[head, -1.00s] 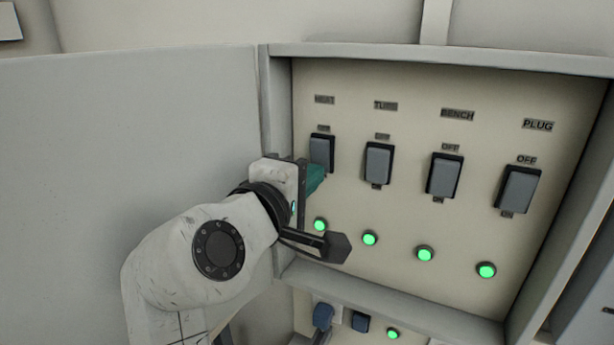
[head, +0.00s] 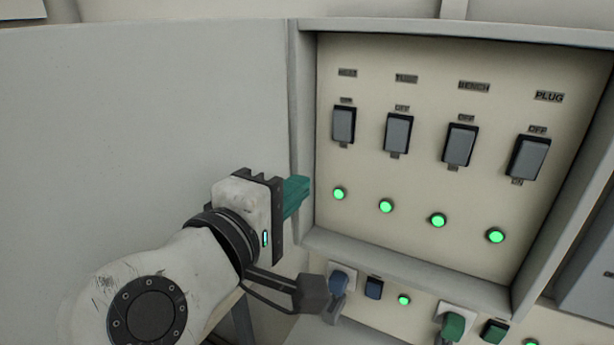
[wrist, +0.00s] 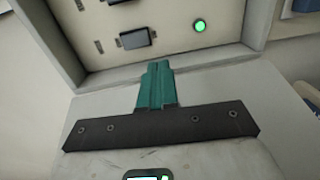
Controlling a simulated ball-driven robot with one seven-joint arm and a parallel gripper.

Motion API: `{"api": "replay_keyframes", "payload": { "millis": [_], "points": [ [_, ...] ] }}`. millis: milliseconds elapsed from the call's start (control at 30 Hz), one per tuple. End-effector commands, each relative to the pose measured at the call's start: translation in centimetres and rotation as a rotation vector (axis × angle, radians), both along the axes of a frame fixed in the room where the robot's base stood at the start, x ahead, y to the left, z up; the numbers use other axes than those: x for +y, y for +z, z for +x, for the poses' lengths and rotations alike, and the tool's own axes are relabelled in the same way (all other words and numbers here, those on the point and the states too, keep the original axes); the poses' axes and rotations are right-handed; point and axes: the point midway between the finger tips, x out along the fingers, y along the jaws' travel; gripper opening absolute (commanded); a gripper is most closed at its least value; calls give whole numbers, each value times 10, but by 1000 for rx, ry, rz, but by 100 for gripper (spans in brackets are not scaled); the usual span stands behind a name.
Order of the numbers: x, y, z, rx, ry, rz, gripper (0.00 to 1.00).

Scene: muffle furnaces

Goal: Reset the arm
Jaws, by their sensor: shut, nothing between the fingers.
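My gripper (head: 296,194) shows in the head view at the lower left of the switch panel, in front of the panel's left frame edge. Its teal fingers are shut together with nothing between them. In the wrist view my gripper (wrist: 157,72) points toward the panel, its fingers pressed side by side. The panel (head: 420,165) carries a row of dark rocker switches labelled, as far as I can read, HEAT (head: 344,124), TUBE (head: 397,133), BENCH (head: 459,144) and PLUG (head: 528,157). A lit green lamp (head: 339,194) sits below each switch. The fingers appear apart from the switches.
A large grey door or side panel (head: 140,110) fills the left. The panel's lower frame (head: 400,265) juts out beneath the lamps. Below it are a blue plug (head: 340,282), a green plug (head: 453,325), small switches and more green lamps. A grey box (head: 590,240) stands at right.

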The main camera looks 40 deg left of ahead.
Motion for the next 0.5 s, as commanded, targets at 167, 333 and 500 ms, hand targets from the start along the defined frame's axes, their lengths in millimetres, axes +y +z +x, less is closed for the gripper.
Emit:
{"api": "replay_keyframes", "payload": {
  "millis": [167, 333, 500],
  "points": [
    [-3, -3, -15, 0, 1, 0, 0],
    [-4, -2, -17, 0, 0, 0, 0],
    [-4, -2, -17, 0, 0, 0, 0]
  ]
}}
